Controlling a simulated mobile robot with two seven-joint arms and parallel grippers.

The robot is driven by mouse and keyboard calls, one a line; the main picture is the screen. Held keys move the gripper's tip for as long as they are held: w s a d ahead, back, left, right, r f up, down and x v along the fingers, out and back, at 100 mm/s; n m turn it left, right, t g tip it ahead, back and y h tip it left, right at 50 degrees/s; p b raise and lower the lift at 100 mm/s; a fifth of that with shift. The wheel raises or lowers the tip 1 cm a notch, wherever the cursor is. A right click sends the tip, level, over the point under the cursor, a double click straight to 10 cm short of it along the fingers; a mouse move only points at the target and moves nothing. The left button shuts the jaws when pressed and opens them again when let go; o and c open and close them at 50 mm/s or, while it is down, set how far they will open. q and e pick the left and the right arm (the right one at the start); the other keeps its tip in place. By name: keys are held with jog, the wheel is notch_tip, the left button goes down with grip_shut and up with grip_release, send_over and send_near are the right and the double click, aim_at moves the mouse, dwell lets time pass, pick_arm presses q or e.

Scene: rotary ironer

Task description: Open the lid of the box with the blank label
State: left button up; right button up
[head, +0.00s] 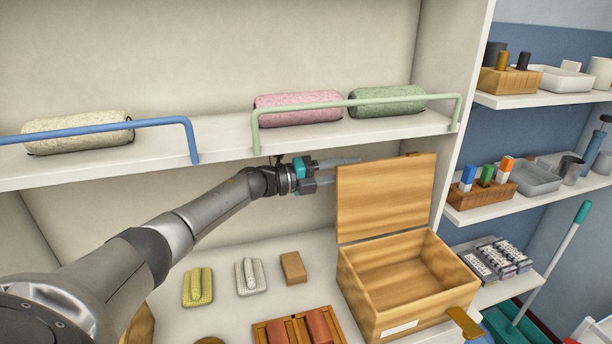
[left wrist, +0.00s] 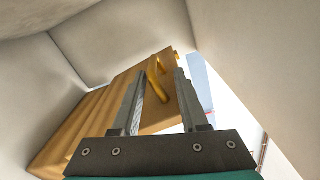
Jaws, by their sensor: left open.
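The wooden box with the blank white label (head: 400,328) on its front stands on the lower shelf, right of centre in the head view. Its inside (head: 400,272) shows and looks empty. Its lid (head: 385,200) stands upright at the back edge, with a small brass piece (head: 412,155) at its top. My left gripper (head: 347,170) is open at the lid's upper left edge; its fingertips are partly hidden behind the lid. In the left wrist view the lid (left wrist: 95,115) lies beyond the open fingers (left wrist: 157,90), with a brass handle (left wrist: 155,80) between them in the picture. Contact is unclear. My right gripper is out of view.
An upper shelf with a blue rail (head: 100,128), a green rail (head: 355,102) and rolled bundles runs above my left arm.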

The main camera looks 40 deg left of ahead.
pick_arm(q)
jog(key=b+v, duration=0.1)
jog(key=v, duration=1.1)
jog(key=shift+s+a, duration=0.1)
